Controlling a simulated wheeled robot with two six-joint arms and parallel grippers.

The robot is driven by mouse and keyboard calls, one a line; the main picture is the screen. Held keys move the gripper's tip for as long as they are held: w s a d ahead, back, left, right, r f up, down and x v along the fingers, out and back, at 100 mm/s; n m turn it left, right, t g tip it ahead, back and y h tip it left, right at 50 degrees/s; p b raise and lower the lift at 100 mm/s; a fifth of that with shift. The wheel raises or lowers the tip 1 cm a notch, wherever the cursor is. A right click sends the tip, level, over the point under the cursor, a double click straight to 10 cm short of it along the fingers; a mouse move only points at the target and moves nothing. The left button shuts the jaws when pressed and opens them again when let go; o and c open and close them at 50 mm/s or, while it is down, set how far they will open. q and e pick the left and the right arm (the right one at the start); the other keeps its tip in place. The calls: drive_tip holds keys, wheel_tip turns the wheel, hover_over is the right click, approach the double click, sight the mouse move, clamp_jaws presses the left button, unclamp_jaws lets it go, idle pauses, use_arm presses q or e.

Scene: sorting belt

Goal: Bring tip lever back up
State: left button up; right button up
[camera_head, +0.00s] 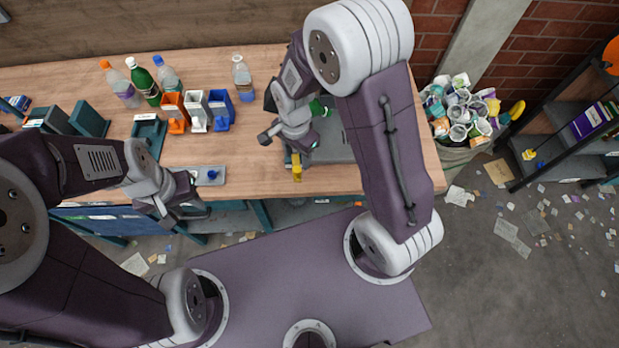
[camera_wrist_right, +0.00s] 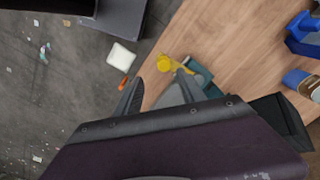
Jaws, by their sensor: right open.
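A small yellow lever handle (camera_head: 297,167) is at the front of a grey tray-like unit (camera_head: 338,153), near the table's front edge. It looks low and points toward that edge, though its exact tilt is hard to tell. In the right wrist view the yellow end (camera_wrist_right: 165,64) shows just beyond my right fingertips. My right gripper (camera_head: 287,146) is open and empty above the unit, close to the lever; its fingers (camera_wrist_right: 161,80) are spread with nothing between them. My left gripper (camera_head: 178,205) is open and empty by the table's front edge, at the left.
A grey panel with a blue knob (camera_head: 211,175) lies near my left gripper. Orange, white and blue bins (camera_head: 197,111) and several bottles (camera_head: 148,84) stand behind. A green item (camera_head: 319,107) is partly hidden by my right arm. A full waste bin (camera_head: 461,116) stands right of the table.

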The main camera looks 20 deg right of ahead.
sight(297, 170)
drive_tip(key=shift+w+a+f, duration=0.15)
drive_tip(key=shift+w+f, duration=0.4)
drive_tip(key=shift+w, duration=0.2)
drive_tip(key=f, duration=0.3)
drive_tip(key=s+f, duration=0.1)
drive_tip(key=f, duration=0.2)
drive_tip(key=shift+w+f+p, duration=0.2)
drive_tip(key=shift+f+p, duration=0.15)
drive_tip(key=shift+f, duration=0.65)
drive_tip(key=shift+w+f, duration=0.15)
drive_tip(key=shift+f, duration=0.1)
drive_tip(key=shift+s, duration=0.2)
drive_tip(key=shift+c, duration=1.2)
use_arm(q)
drive_tip(key=shift+w+r, duration=0.3)
drive_tip(key=shift+w, duration=0.25)
use_arm(e)
clamp_jaws()
